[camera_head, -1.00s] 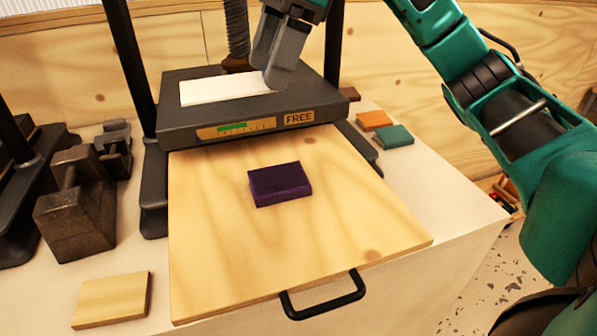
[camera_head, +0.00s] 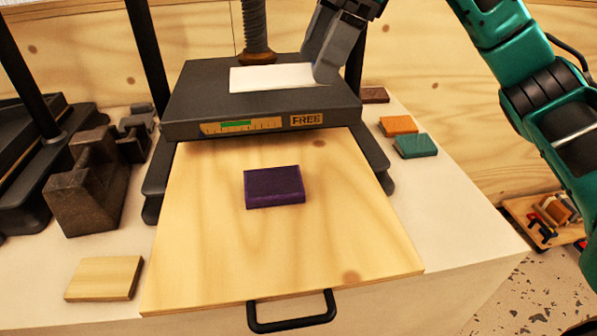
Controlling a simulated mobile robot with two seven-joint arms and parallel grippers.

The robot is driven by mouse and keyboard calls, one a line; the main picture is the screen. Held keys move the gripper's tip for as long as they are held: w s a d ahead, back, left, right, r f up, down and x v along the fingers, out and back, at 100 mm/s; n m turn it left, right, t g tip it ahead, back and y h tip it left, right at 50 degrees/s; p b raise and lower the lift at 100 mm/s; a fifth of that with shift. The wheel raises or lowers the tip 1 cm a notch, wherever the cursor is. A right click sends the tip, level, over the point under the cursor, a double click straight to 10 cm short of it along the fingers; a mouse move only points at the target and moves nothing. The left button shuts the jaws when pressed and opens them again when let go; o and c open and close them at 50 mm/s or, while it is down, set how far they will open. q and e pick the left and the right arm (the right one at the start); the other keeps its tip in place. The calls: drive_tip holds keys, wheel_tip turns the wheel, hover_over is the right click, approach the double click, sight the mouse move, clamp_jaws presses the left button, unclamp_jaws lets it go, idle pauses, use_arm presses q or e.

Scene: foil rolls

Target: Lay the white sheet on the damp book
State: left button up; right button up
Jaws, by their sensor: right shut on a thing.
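The white sheet (camera_head: 270,77) lies flat over the top of the dark press plate, near its back. My right gripper (camera_head: 328,74) is shut on the sheet's right end, with its fingertips low over the plate. The purple book (camera_head: 274,187), which looks like the damp book, lies flat on the pulled-out wooden board (camera_head: 220,260) in front of the press. Nothing lies on the book. My left gripper is not in view.
The press plate (camera_head: 180,112) has a gauge and a "FREE" label on its front edge. A black handle (camera_head: 292,325) sticks out from the board. Orange (camera_head: 398,125) and teal (camera_head: 415,146) books lie at right, a pale wood block (camera_head: 104,278) and rusty weights (camera_head: 85,195) at left.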

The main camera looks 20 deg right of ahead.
wheel_tip(320, 180, down, 18)
drive_tip(key=shift+r+b, duration=0.1)
drive_tip(key=shift+b, duration=0.5)
drive_tip(key=shift+f, duration=0.35)
drive_tip(key=shift+f, duration=0.1)
drive_tip(key=o, duration=0.5)
drive_tip(key=shift+f, duration=0.1)
drive_tip(key=o, duration=0.5)
drive_tip(key=shift+c, duration=0.2)
drive_tip(key=shift+r, duration=0.2)
